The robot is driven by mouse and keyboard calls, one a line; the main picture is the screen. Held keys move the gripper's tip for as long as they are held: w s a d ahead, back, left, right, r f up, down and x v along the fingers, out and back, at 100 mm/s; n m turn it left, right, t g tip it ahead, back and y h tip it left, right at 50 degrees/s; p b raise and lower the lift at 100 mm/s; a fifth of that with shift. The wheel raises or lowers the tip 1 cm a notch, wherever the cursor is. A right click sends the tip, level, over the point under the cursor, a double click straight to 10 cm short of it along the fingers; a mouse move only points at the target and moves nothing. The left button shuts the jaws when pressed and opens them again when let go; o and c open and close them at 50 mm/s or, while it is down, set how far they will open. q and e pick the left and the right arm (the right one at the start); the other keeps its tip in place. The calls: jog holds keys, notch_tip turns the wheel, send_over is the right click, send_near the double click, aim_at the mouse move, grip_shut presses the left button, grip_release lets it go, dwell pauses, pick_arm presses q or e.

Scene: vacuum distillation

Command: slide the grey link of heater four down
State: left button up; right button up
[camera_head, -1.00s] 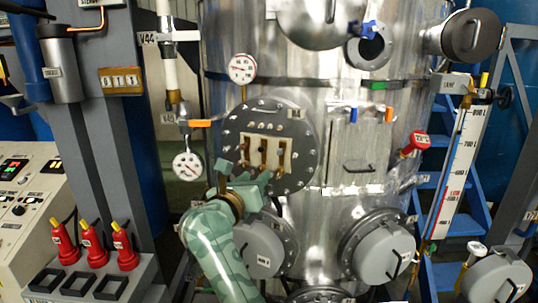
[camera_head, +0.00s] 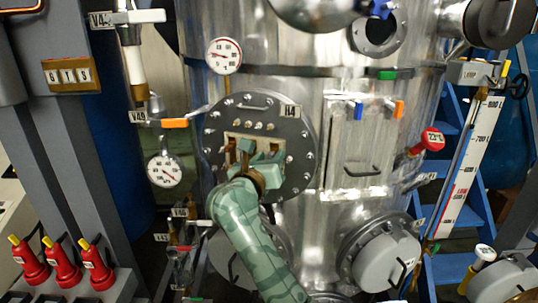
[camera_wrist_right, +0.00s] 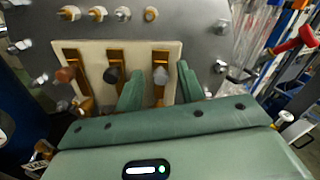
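The heater marked H4 is a round grey bolted flange (camera_head: 296,135) on the steel vessel. Its cream panel (camera_wrist_right: 90,52) carries three brass slots with knobbed links, clearest in the right wrist view. The left knob is brown (camera_wrist_right: 65,74), the middle one black (camera_wrist_right: 111,75), and the right one is the grey link (camera_wrist_right: 160,75). All three knobs sit at about the same height. My right gripper (camera_wrist_right: 160,86) is open, with one green finger on each side of the grey link. It also shows in the head view (camera_head: 264,165), covering part of the panel. My left gripper is out of view.
Dial gauges (camera_head: 223,56) hang left of the flange, near an orange-handled valve (camera_head: 174,123). A plate with a black handle (camera_head: 361,171) is to its right. A grey round cover (camera_head: 388,262) juts out below right. Red plugs (camera_head: 97,268) stand at lower left.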

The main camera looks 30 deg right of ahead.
jog(key=shift+s+a, duration=0.1)
grip_shut()
notch_tip(320, 180, down, 3)
jog(key=shift+r+b, duration=0.1)
jog(key=shift+b, duration=1.1)
grip_release()
